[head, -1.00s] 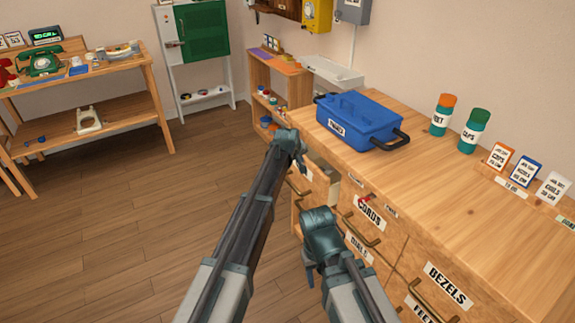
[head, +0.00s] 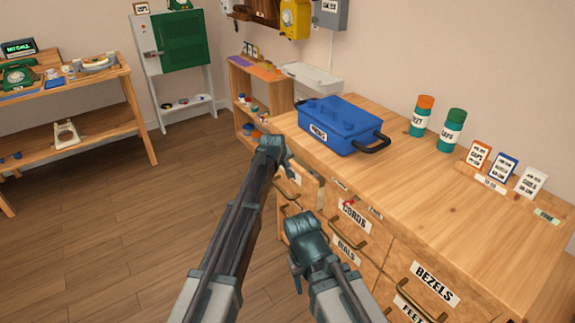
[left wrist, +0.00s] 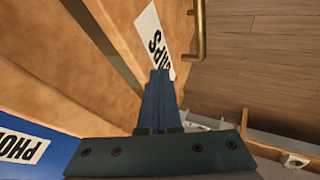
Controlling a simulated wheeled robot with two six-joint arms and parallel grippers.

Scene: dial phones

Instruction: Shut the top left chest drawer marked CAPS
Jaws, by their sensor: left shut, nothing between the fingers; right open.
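The top left chest drawer (head: 297,184) is at the far left end of the wooden chest, below the blue toolbox. Its white label is mostly hidden in the head view. In the left wrist view the drawer label (left wrist: 155,38) appears upside down and partly covered, with a brass handle (left wrist: 199,30) beside it. My left gripper (left wrist: 160,76) is shut and empty, its fingertips over or against the drawer front at the label; contact is hard to confirm. My right gripper (head: 296,272) is open and empty, low before the chest front.
A blue toolbox (head: 340,127) stands on the chest top (head: 420,190), with two teal jars and several cards farther right. Drawers marked CORDS (head: 354,215), DIALS and BEZELS (head: 437,284) lie right of my arms. Open floor (head: 130,220) is at left.

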